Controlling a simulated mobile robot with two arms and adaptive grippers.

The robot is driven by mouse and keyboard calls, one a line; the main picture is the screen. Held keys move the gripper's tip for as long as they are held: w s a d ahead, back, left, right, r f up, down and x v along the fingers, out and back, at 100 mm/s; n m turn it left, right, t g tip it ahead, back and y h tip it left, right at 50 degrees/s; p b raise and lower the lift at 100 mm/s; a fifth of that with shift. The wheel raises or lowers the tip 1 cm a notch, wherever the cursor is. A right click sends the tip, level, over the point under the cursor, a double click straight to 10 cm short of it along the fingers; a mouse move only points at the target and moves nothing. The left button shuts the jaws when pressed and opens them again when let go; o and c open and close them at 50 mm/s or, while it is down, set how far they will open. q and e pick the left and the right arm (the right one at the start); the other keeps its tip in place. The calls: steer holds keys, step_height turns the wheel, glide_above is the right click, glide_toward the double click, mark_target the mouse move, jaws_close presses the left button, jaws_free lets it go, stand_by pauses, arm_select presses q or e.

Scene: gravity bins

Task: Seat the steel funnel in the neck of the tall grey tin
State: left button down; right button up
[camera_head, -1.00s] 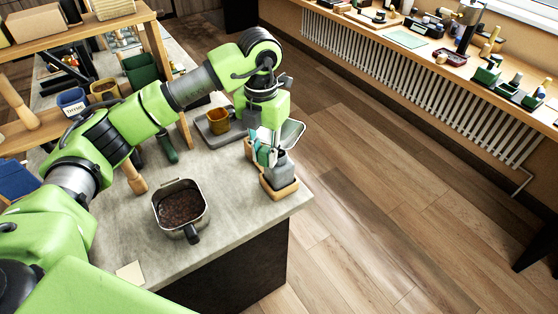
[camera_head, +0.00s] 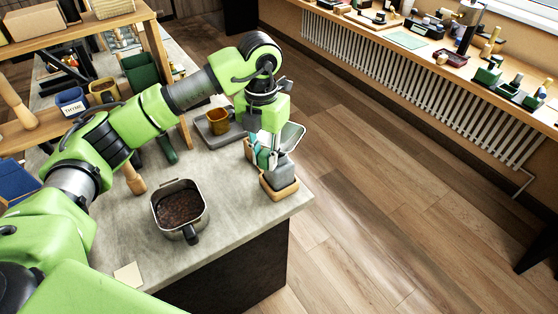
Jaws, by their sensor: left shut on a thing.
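My left gripper (camera_head: 265,157) points down at the far right corner of the counter, shut on the steel funnel (camera_head: 293,135). The funnel's pale grey rim shows to the right of the fingers; the gripper hides much of the rest. The tall grey tin (camera_head: 281,173) stands upright in a shallow wooden tray (camera_head: 281,191), just below and right of the fingertips. The fingers and funnel overlap the tin's top, so I cannot tell whether the spout is in the neck or above it. My right gripper is not in view.
A square metal container of dark beans (camera_head: 180,208) with a dark handle stands on the counter (camera_head: 235,205). An amber cup (camera_head: 217,121) stands on a grey base behind. A wooden shelf with mugs is at left. The counter's right edge lies close to the tray.

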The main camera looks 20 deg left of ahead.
arm_select(q)
steer(key=shift+f+b, duration=0.4)
steer(key=shift+f, duration=0.1)
stand_by(0.4)
steer(key=c, duration=1.7)
jaws_free()
steer(key=shift+r, duration=0.25)
step_height(320, 180, up, 12)
steer(key=shift+f, duration=0.25)
